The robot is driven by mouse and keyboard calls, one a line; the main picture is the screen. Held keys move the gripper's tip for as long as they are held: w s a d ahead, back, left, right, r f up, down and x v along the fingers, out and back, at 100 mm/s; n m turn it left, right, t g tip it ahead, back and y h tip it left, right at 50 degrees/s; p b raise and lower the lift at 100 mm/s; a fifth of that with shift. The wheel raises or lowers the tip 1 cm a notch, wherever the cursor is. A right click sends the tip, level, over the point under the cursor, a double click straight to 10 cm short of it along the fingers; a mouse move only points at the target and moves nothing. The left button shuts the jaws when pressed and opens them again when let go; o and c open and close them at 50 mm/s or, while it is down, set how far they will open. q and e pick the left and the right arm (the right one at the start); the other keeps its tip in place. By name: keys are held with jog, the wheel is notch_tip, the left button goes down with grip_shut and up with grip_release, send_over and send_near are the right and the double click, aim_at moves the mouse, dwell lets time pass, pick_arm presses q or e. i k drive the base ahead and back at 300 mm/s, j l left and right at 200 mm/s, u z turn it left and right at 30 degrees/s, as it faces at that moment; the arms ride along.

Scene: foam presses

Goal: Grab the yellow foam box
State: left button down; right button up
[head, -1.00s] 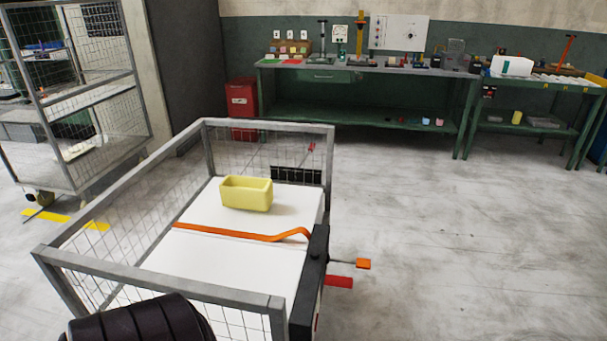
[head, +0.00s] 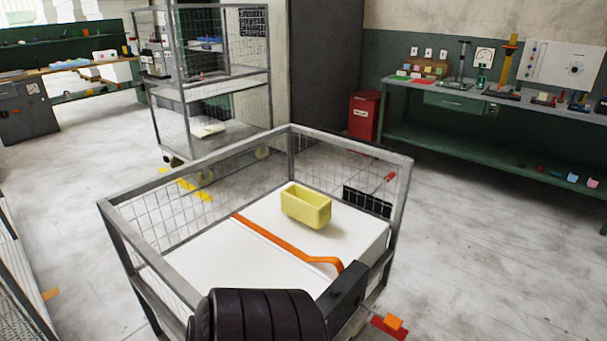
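The yellow foam box (head: 306,206) is an open-topped rectangular tub. It stands upright on the white surface (head: 225,258) inside a grey wire-mesh cage cart, towards its far side. An orange strap (head: 285,246) runs across the white surface in front of the box, apart from it. A black ribbed part, which looks like mine, covers the near edge of the cart at the bottom of the head view. Neither of my grippers shows.
The cart's grey frame (head: 150,193) and mesh sides surround the box. A tall wire shelf trolley (head: 212,85) stands behind on the left, a red bin (head: 364,115) and a green workbench (head: 450,104) behind on the right.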

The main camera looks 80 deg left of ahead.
aim_at(314, 210)
jog(key=i+u, duration=0.25)
jog(key=u, duration=0.2)
jog(key=i+u, duration=0.2)
jog(key=u, duration=0.2)
jog(key=i+l+u, duration=0.2)
jog(key=u, duration=0.25)
jog(key=i+u, duration=0.2)
jog(key=u, duration=0.2)
jog(key=i+l+u, duration=0.15)
jog(key=u, duration=0.3)
jog(key=i+l+u, duration=0.15)
jog(key=u, duration=0.25)
jog(key=i+l+u, duration=0.1)
jog(key=u, duration=0.3)
jog(key=i+l+u, duration=0.1)
jog(key=l+u, duration=0.2)
jog(key=u, duration=0.15)
jog(key=l+u, duration=0.25)
jog(key=u, duration=0.15)
